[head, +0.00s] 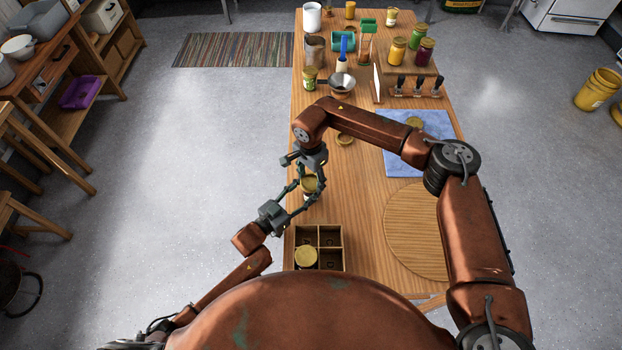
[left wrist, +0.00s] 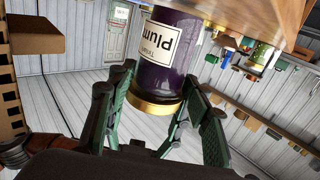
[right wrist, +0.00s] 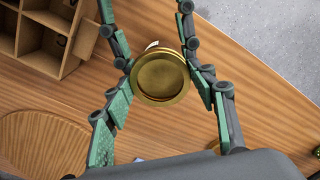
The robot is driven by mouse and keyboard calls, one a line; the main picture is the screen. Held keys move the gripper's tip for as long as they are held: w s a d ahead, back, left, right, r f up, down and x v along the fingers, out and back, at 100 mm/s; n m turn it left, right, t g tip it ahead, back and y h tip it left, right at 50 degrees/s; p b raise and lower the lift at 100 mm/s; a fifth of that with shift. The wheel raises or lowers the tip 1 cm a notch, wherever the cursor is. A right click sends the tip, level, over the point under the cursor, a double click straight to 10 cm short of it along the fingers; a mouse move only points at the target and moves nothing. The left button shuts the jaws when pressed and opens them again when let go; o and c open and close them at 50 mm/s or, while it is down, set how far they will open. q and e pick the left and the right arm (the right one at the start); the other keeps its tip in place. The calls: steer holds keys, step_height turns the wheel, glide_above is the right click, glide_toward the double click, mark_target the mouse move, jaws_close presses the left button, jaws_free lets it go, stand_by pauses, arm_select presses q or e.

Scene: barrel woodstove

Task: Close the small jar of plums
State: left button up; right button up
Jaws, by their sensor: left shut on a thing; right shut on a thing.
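The small jar of plums (left wrist: 168,55) has dark purple contents and a white label, and appears upright on the table's left side. A gold lid (left wrist: 157,108) sits level at its mouth; I cannot tell how tightly. The lid also shows from above in the right wrist view (right wrist: 160,75) and in the head view (head: 309,183). My left gripper (head: 302,190) comes from the near side, shut on the jar, one finger on each side. My right gripper (head: 311,176) comes from the far side, its fingertips shut at the lid. The jar's base is cut off in the left wrist view.
A divided wooden box (head: 331,236) with a gold-topped item stands nearer me. A round wooden mat (head: 415,235) and a blue cloth (head: 434,160) lie to the right. A loose lid (head: 345,140), a funnel (head: 342,82) and several jars stand further back.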

steer(key=shift+f, duration=0.3)
arm_select(q)
steer(key=shift+d+r, duration=0.1)
steer(key=shift+r, duration=0.1)
arm_select(e)
steer(key=shift+w, duration=0.1)
stand_by(0.3)
steer(key=o, duration=0.7)
steer(key=shift+f, duration=0.1)
steer(key=shift+o, duration=0.2)
arm_select(q)
steer(key=shift+f, duration=0.1)
arm_select(e)
steer(key=shift+r, duration=2.1)
steer(key=shift+a, duration=0.1)
